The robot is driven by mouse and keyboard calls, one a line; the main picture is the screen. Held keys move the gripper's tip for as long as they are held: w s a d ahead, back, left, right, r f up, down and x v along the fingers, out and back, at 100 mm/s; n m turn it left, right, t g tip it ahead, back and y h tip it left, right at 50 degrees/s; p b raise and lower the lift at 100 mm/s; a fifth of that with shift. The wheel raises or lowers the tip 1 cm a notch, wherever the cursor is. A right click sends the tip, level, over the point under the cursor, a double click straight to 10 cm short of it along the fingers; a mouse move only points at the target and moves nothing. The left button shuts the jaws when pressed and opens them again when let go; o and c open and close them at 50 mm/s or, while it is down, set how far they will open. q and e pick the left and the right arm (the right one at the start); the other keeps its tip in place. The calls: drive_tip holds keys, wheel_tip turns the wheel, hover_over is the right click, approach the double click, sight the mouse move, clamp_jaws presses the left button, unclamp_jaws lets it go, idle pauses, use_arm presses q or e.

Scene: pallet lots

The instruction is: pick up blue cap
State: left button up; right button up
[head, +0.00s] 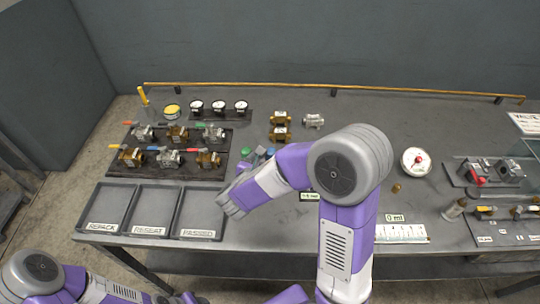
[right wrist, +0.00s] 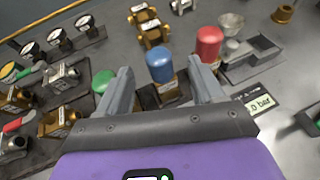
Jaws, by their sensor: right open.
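The blue cap (right wrist: 160,66) is an upright cylinder on a brass-coloured base in the right wrist view. My right gripper (right wrist: 160,82) is open, with one finger to each side of the blue cap in that picture; I see no grip on it. A green cap (right wrist: 102,80) stands left of the left finger, and a red cap (right wrist: 208,43) stands beyond the right finger. In the head view, my right arm hides part of the cap area; the blue cap (head: 270,152) shows small there. My left arm is at the lower left edge, its jaws unclear.
Trays marked repack (head: 107,206), reseat (head: 155,210) and passed (head: 202,213) line the bench's front left. A valve board (head: 165,171) and gauges (head: 219,106) are behind them. Brass fittings (head: 279,125) stand at the back. The bench's back right is largely clear.

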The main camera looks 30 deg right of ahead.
sight(269, 155)
drive_tip(key=b+x, duration=0.1)
drive_tip(key=x, duration=0.4)
drive_tip(key=shift+w+d+f, duration=0.1)
drive_tip(key=shift+w+f, duration=0.05)
drive_tip(key=shift+w, duration=0.05)
drive_tip(key=shift+c, duration=0.3)
drive_tip(key=c, duration=1)
